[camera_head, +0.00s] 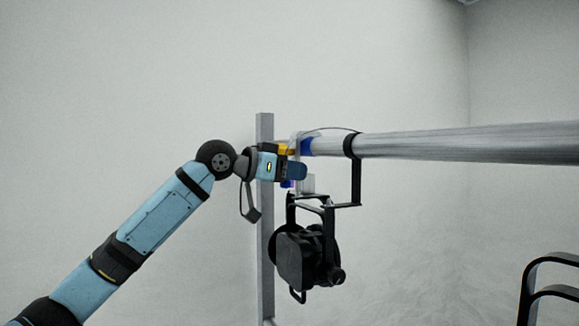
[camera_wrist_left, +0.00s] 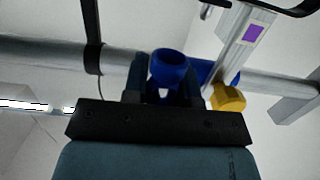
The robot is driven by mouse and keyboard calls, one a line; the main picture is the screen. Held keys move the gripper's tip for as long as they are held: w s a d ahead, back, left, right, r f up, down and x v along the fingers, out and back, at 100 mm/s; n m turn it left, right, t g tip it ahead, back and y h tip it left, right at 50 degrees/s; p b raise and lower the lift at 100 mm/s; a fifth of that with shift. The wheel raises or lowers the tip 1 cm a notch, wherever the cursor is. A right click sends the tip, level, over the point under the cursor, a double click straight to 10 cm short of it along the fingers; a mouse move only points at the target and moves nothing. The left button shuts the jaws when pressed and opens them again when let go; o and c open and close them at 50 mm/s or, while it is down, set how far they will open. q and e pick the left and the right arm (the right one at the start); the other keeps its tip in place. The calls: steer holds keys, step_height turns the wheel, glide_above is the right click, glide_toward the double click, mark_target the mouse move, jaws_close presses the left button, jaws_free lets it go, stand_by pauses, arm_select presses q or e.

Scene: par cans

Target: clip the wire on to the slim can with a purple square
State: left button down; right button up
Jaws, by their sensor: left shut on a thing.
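A black can (camera_head: 305,255) hangs in its yoke below a metal pipe (camera_head: 450,143) in the head view. The purple square (camera_wrist_left: 255,32) shows in the wrist view on a pale metal bar beside the pipe. My left gripper (camera_head: 296,170) is at the pipe's left end, above the can. In the wrist view its jaws (camera_wrist_left: 166,92) are shut on a blue round piece (camera_wrist_left: 168,68); whether that is the wire's end I cannot tell. A thin dark wire (camera_head: 335,128) arcs over the pipe. A yellow knob (camera_wrist_left: 229,98) sits just right of the jaws. My right gripper is out of view.
A grey upright post (camera_head: 266,225) stands behind my gripper and the can. A black band and bracket (camera_head: 354,175) hang from the pipe right of the can. A black curved frame (camera_head: 550,259) is at the lower right.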

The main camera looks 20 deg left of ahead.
mark_target(305, 196)
arm_select(q)
steer(key=shift+w+d+p, duration=0.15)
steer(key=shift+w+p, duration=0.9)
steer(key=shift+w, duration=0.45)
steer(key=shift+w+p, duration=0.7)
steer(key=shift+w, duration=0.4)
steer(key=shift+w+d+f, duration=0.15)
steer(key=shift+f, duration=0.1)
steer(key=shift+f, duration=0.15)
steer(key=shift+f, duration=0.25)
steer(key=shift+f, duration=0.7)
stand_by(0.5)
